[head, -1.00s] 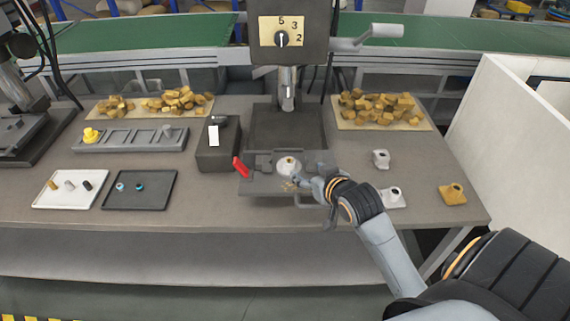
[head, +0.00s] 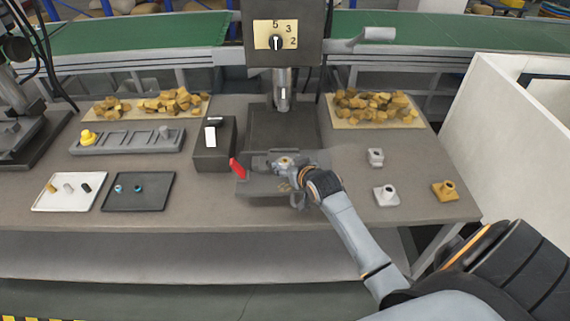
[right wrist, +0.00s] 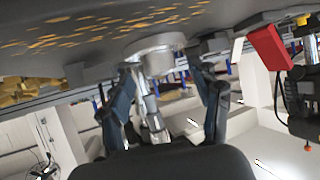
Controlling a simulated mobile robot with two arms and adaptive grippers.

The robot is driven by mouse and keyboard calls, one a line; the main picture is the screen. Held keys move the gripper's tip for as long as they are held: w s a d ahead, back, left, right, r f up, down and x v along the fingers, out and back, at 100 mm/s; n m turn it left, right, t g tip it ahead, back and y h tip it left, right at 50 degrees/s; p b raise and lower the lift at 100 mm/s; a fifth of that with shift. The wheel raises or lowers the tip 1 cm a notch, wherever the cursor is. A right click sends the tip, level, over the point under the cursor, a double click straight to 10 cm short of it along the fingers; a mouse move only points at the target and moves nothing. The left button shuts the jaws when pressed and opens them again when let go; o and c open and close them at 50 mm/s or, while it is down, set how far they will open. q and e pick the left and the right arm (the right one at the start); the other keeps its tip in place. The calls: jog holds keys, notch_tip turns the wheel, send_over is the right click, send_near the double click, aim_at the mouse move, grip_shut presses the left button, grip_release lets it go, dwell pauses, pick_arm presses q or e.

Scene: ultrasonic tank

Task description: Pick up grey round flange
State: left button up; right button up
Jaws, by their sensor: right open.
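The grey round flange (head: 285,161) sits at the drill press vise (head: 257,186), under the spindle, partly covered by my right gripper. My right gripper (head: 288,168) reaches it from the front right. In the right wrist view the flange (right wrist: 154,54) shows as a short pale grey cylinder between the tips of the two open fingers (right wrist: 166,72). I cannot tell whether either finger touches it. My left gripper is out of view.
The red vise handle (head: 237,168) is just left of the gripper; the spindle (head: 283,98) hangs above. Grey parts (head: 386,196) (head: 375,157) and a yellow flanged part (head: 445,191) stand at right. Two trays (head: 70,192) (head: 138,192) lie at left.

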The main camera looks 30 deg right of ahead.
jog(key=shift+x, duration=0.85)
jog(key=c, duration=1.3)
grip_shut()
jog(key=shift+r, duration=0.1)
